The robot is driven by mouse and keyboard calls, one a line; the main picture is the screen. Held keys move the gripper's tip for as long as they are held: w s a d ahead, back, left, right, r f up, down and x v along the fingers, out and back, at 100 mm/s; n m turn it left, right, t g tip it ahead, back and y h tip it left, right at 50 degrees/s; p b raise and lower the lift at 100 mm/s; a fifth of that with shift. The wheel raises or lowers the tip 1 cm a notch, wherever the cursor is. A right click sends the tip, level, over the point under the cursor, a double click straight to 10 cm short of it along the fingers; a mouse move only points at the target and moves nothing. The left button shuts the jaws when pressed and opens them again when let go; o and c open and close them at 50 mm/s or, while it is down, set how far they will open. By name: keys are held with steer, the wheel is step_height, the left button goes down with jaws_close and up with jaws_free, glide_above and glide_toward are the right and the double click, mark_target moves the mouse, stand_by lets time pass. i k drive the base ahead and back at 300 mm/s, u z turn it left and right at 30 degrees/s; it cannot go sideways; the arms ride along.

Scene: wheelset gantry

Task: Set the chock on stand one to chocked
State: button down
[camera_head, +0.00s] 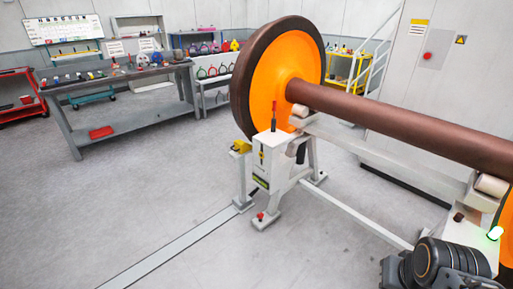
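A yellow block, which looks like the chock (241,146), sits on a short white post (242,180) left of the stand, just below the wheel's rim. I cannot tell if it touches the rim. An upright lever with a red grip (274,115) stands on top of the stand. Dark rounded links of my arm (440,262) show at the lower right. My gripper's fingers are not visible.
A grey workbench (120,75) with tools stands at the back left, a red cart (18,95) beside it. A yellow cart (346,68) stands behind the wheel. A pale floor strip (175,245) runs from the post. The floor at left is clear.

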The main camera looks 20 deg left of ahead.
mark_target(240, 146)
steer(key=u, duration=0.65)
steer(key=i, duration=1.45)
steer(key=u, duration=1.45)
steer(key=i, duration=1.45)
steer(key=u, duration=0.65)
